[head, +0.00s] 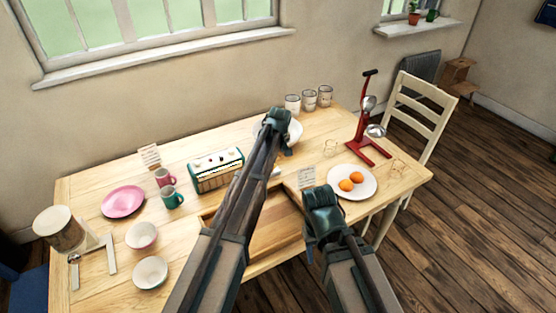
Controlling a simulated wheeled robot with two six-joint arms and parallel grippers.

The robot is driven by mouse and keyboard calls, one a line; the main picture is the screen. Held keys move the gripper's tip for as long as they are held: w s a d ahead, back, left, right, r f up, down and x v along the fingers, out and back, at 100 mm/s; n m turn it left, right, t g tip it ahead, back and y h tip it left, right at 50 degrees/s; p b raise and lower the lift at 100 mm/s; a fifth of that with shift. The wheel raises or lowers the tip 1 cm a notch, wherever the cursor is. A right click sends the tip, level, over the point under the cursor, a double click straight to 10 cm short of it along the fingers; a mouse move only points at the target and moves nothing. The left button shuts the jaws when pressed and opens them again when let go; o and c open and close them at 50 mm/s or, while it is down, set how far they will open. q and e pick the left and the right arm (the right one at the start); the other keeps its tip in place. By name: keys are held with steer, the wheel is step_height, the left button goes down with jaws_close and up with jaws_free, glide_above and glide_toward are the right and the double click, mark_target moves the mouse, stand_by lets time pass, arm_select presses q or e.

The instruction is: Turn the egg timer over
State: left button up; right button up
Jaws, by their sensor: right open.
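I cannot make out an egg timer for certain. A small clear-sided shape (330,147) stands on the table behind the plate of eggs, and a similar faint one (397,168) stands to the plate's right; both are too small to identify. My right gripper (321,197) is open, over the table's front edge, left of and nearer than the egg plate. My left arm reaches far over the table, its end (277,121) in front of a white bowl (294,131); its jaws cannot be made out.
Two orange-brown eggs (351,181) lie on a white plate (364,190). A red stand (362,146) with ladles is behind it. A green radio-like box (217,170), mugs, bowls and a pink plate (123,201) fill the left. Several jars (309,99) line the back. A chair (421,110) stands right.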

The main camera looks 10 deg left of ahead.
arm_select(q)
steer(key=shift+n+t+h, duration=0.3)
steer(key=shift+t+h, duration=0.4)
steer(key=b+x, duration=0.4)
steer(key=a+b+x, duration=0.1)
steer(key=b+x, duration=0.3)
steer(key=s+b+x, duration=0.1)
steer(key=b+x, duration=0.3)
steer(key=x, duration=0.1)
steer(key=shift+a+f, duration=0.2)
steer(key=shift+a, duration=0.2)
steer(key=shift+c, duration=0.2)
jaws_close()
